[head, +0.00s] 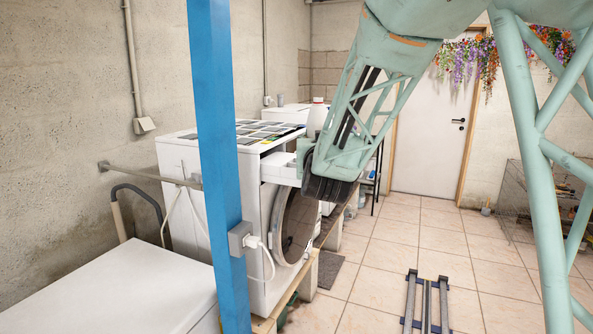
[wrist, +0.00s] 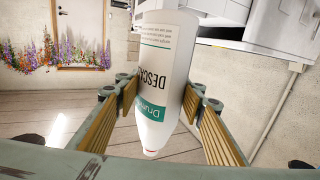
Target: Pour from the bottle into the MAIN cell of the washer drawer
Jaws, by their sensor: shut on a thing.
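My gripper (wrist: 160,92) is shut on a white bottle (wrist: 166,62) with teal and dark lettering, one finger on each side. The wrist picture is upside down, so the bottle stands roughly upright, narrow reddish-capped end up. In the head view the white bottle (head: 317,119) with a red cap shows above and right of the washer drawer, partly behind my arm, which hides the gripper there. The white washer drawer (head: 280,169) is pulled out from the front of the washer (head: 255,195). Its cells, including MAIN, cannot be made out.
A blue post (head: 218,150) crosses in front of the washer. A dark patterned panel (head: 255,134) lies on the washer top. Another white appliance (head: 130,290) stands at the lower left. A metal bar (head: 150,177) sticks out from the wall. The tiled floor (head: 400,240) is mostly clear.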

